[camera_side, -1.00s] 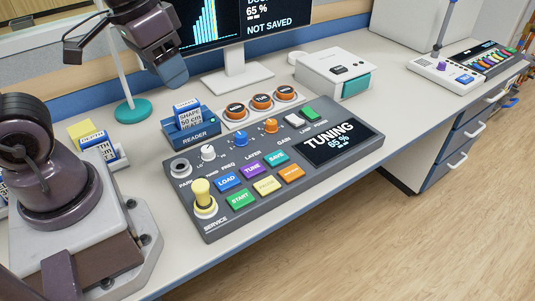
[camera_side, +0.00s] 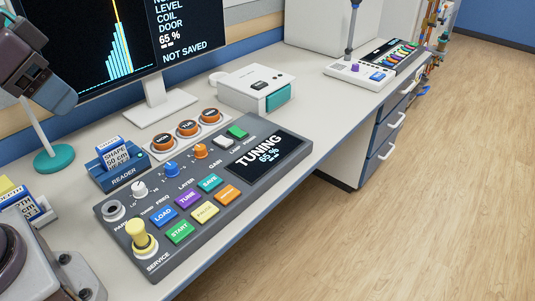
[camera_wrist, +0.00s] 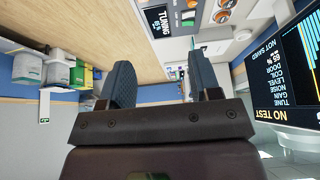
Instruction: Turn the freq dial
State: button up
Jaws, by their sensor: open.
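The freq dial (camera_side: 139,189) is a small white knob on the grey console (camera_side: 120,238), between the grey park socket and the blue layer dial. Nothing touches it. My gripper, dark with bluish fingers, is partly in the side view at the upper left (camera_side: 55,98), in front of the monitor and well above and behind the dial. The wrist view shows its two fingers (camera_wrist: 163,84) apart with nothing between them. Only part of the console (camera_wrist: 160,22) shows at the top of the wrist view; the freq dial is not visible there.
The blue layer dial (camera_side: 171,169) is close beside the freq dial. A tall yellow service knob (camera_side: 141,236) stands in front. The blue reader (camera_side: 122,172) holds a card behind it. A lamp with a teal base (camera_side: 54,160) and the monitor (camera_side: 158,118) stand farther back.

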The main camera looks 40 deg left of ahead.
dwell(0.6)
jog(key=n+g, duration=0.5)
jog(key=n, duration=0.6)
send_near(137, 185)
jog(key=f, duration=0.9)
jog(key=shift+w+d+f, duration=0.1)
jog(key=shift+w+f, duration=0.1)
jog(key=shift+f, duration=0.15)
jog(key=c, duration=0.9)
